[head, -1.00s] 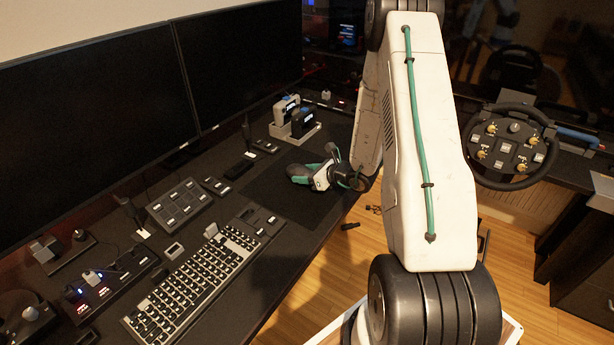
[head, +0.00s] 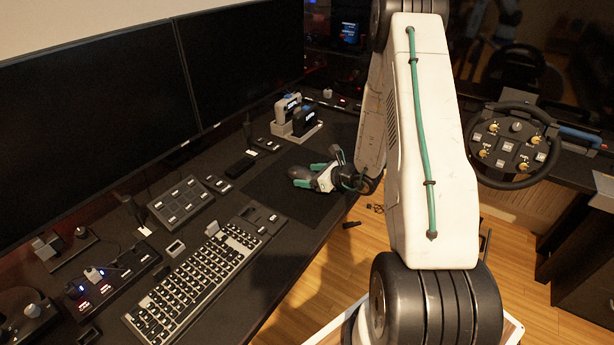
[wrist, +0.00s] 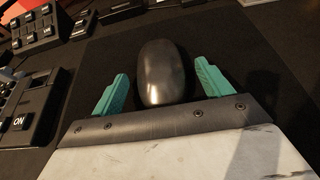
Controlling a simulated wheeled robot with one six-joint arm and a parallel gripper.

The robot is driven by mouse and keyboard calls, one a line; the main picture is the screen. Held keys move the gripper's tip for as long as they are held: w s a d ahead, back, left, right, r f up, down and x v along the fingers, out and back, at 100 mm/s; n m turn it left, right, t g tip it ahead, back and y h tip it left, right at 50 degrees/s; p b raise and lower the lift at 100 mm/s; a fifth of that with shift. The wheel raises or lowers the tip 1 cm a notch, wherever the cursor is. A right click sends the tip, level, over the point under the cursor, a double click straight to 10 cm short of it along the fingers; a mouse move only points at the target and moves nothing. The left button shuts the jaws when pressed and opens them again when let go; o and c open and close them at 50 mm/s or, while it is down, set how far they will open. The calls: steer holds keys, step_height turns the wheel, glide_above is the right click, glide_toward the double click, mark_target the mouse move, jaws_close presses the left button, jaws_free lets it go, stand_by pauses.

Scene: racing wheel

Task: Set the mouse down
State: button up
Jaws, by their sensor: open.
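The mouse (wrist: 164,72) is dark, smooth and rounded. In the wrist view it lies on the dark mouse pad (wrist: 235,50), between the two green fingers of my gripper (wrist: 160,88). The fingers are spread, with a gap on each side of the mouse. In the head view my gripper (head: 312,176) is low over the mouse pad (head: 275,200) on the desk.
A keyboard (head: 195,283) lies to the near left of the pad. A button box (head: 180,202) stands left of it, and a holder with devices (head: 297,130) stands behind. Two monitors (head: 95,125) line the left side. The racing wheel (head: 513,145) is at the right.

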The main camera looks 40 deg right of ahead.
steer(key=v, duration=1)
steer(key=shift+s+d+r, duration=0.1)
steer(key=shift+s+r, duration=0.05)
steer(key=shift+s, duration=0.1)
steer(key=s+a+r+n+g+y, duration=0.2)
steer(key=a+r+n+g+y, duration=0.15)
steer(key=a+r+n, duration=0.65)
steer(key=s+a+r+n+g+y, duration=0.3)
steer(key=a+r+n+g, duration=0.25)
steer(key=a+r, duration=0.45)
steer(key=s+a+r+n+g+h, duration=0.45)
steer(key=s+a+n, duration=0.35)
steer(key=s+n, duration=0.3)
steer(key=s+d+r+n+t+h, duration=0.2)
steer(key=s+n+h, duration=0.3)
steer(key=s, duration=0.3)
steer(key=shift+s+d+r+h, duration=0.35)
steer(key=shift+d+r+h, duration=0.45)
steer(key=shift+d+r, duration=0.1)
steer(key=shift+n, duration=0.25)
